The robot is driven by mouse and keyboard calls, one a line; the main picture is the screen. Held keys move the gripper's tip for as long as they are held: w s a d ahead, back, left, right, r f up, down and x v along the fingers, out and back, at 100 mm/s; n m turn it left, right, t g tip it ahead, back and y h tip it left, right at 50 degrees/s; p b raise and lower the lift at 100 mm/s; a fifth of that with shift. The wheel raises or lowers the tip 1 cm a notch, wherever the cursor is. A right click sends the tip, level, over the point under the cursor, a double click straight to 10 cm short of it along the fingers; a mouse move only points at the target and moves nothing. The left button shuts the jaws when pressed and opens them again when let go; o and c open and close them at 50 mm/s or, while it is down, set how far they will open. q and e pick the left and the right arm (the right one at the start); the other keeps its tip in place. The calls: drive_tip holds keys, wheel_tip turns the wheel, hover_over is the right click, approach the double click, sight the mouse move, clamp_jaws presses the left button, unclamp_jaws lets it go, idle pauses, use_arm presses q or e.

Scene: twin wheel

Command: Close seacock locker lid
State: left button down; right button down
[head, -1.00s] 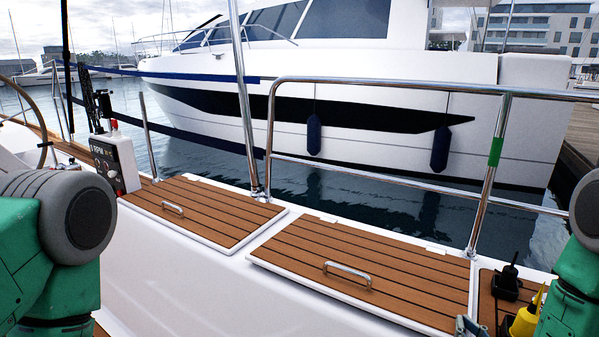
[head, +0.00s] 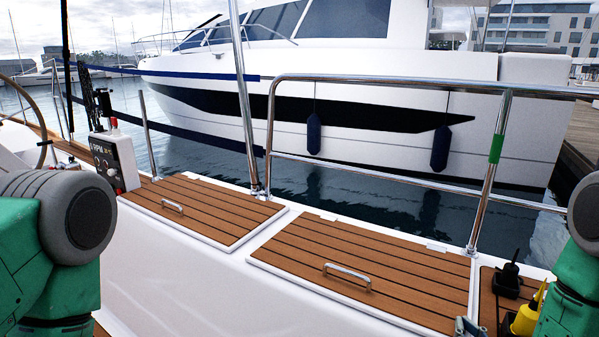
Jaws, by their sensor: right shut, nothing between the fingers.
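Two teak-slatted locker lids with white edges lie flat on the white deck moulding in the head view. The nearer lid (head: 365,262) has a steel bar handle (head: 347,273) near its front edge. The farther lid (head: 205,209) to the left has a smaller handle (head: 172,207). I see no label telling which one is the seacock locker lid. Both look down, with no open gap visible. The tip of my right gripper (head: 469,328) shows at the bottom edge, shut and empty, by the nearer lid's front right corner. My left gripper is out of view.
A steel rail (head: 400,181) runs behind the lids, with water and a white motor yacht (head: 370,75) beyond. A throttle box marked RPM (head: 117,160) stands at left. A yellow bottle (head: 527,315) and a black fitting (head: 507,281) are at right.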

drive_tip(key=shift+s+r+p, duration=0.2)
drive_tip(key=shift+s+p, duration=0.15)
drive_tip(key=shift+s, duration=0.15)
drive_tip(key=shift+s+r+p, duration=0.2)
drive_tip(key=shift+s+p, duration=0.15)
drive_tip(key=shift+s, duration=0.15)
drive_tip(key=shift+s+r+p, duration=0.3)
drive_tip(key=shift+s+p, duration=0.25)
drive_tip(key=shift+s, duration=0.45)
drive_tip(key=shift+s+r+p, duration=0.25)
drive_tip(key=shift+s+p, duration=0.25)
drive_tip(key=shift+s, duration=0.45)
drive_tip(key=s+r, duration=0.1)
drive_tip(key=s, duration=1.1)
